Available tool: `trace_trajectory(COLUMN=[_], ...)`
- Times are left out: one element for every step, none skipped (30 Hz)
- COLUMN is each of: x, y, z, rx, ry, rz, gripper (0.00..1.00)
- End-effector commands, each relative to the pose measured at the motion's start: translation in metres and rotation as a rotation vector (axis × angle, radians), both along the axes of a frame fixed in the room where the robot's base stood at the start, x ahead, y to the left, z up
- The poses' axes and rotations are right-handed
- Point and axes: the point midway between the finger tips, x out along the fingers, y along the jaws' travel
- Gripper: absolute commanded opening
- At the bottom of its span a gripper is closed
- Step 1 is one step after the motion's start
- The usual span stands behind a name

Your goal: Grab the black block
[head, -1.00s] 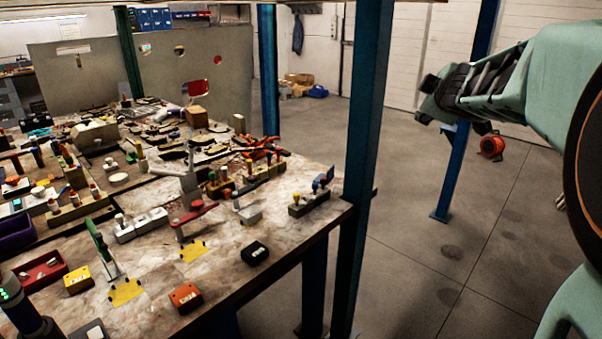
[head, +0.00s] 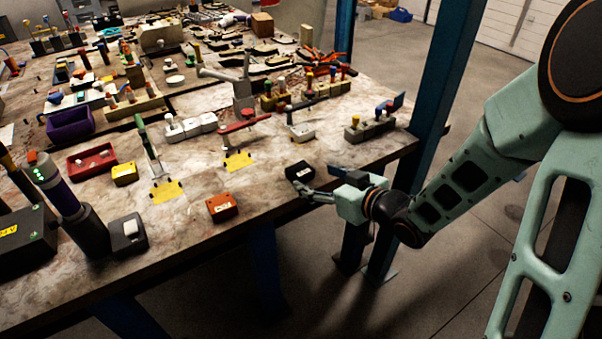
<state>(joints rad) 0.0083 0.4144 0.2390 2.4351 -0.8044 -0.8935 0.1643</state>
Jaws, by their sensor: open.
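The black block (head: 299,171) lies on the worktable (head: 290,222) near its front right edge, in the head view. It is small and dark, with light marks on its front. My gripper (head: 315,180) is at the table edge, just right of and nearer than the block. Its fingers are spread and empty, pointing left toward the block. I cannot tell whether a finger touches the block.
An orange-red block (head: 222,207) lies to the left, with a yellow block (head: 124,174) farther left. A dark grey box (head: 128,237) stands beside the dark post with green lights (head: 62,195). A blue upright (head: 447,75) stands close behind my arm.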

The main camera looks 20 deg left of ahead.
Motion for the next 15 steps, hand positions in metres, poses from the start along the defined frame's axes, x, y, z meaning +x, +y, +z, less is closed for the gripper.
trace_trajectory(x=[0.005,0.006,0.009,0.011,0.012,0.013,0.014,0.015,0.017,0.019,0.021,0.024,0.027,0.029,0.033], y=[0.006,0.01,0.013,0.014,0.015,0.017,0.019,0.021,0.025,0.028,0.032,0.038,0.042,0.046,0.05], z=[-0.004,-0.005,-0.007,-0.008,-0.008,-0.009,-0.009,-0.01,-0.01,-0.011,-0.012,-0.013,-0.014,-0.015,-0.017], rx=[0.001,0.0,-0.001,-0.001,-0.001,-0.002,-0.002,-0.002,-0.003,-0.001,-0.001,-0.002,-0.002,-0.002,-0.002], ry=[-0.001,-0.001,-0.001,-0.001,-0.001,-0.002,-0.002,-0.001,-0.002,-0.002,-0.002,-0.002,-0.002,-0.001,-0.001], rz=[0.002,0.004,0.003,0.002,0.001,0.001,0.001,0.002,0.002,0.002,0.003,0.004,0.003,0.003,0.003], gripper=[0.64,0.64,0.64,0.64,0.64,0.64,0.64,0.64,0.64,0.64,0.64,0.64,0.64,0.64,0.64])
